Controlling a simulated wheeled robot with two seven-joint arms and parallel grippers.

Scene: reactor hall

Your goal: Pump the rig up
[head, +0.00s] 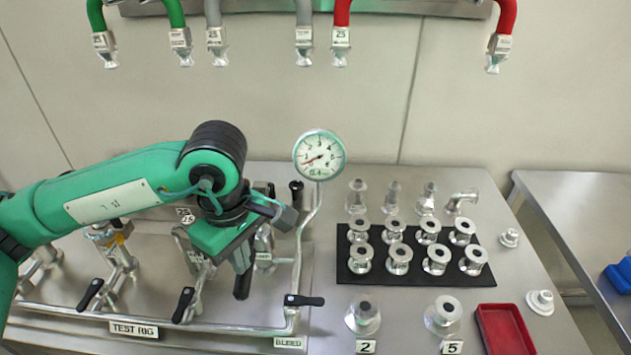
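The test rig (60,311) is a panel of steel pipes and black-handled valves on the bench, labelled "TEST RIG". Its round gauge (320,155) stands on a pipe; the needle points to the low left end and the small readout looks like 0.4. A black lever (303,300) sits above the "BLEED" label (289,342). An upright black handle (297,190) stands behind my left gripper (266,244). That gripper hangs over the rig's middle, fingers apart, nothing seen held. It hides part of the piping; I cannot tell whether it touches anything. My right gripper is out of view.
A black mat (414,278) with several steel flanged fittings lies right of the rig. More fittings stand around it, some by tags 2 (366,346) and 5 (451,347). A red tray (505,330) is at front right. Coloured hoses (341,14) hang above.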

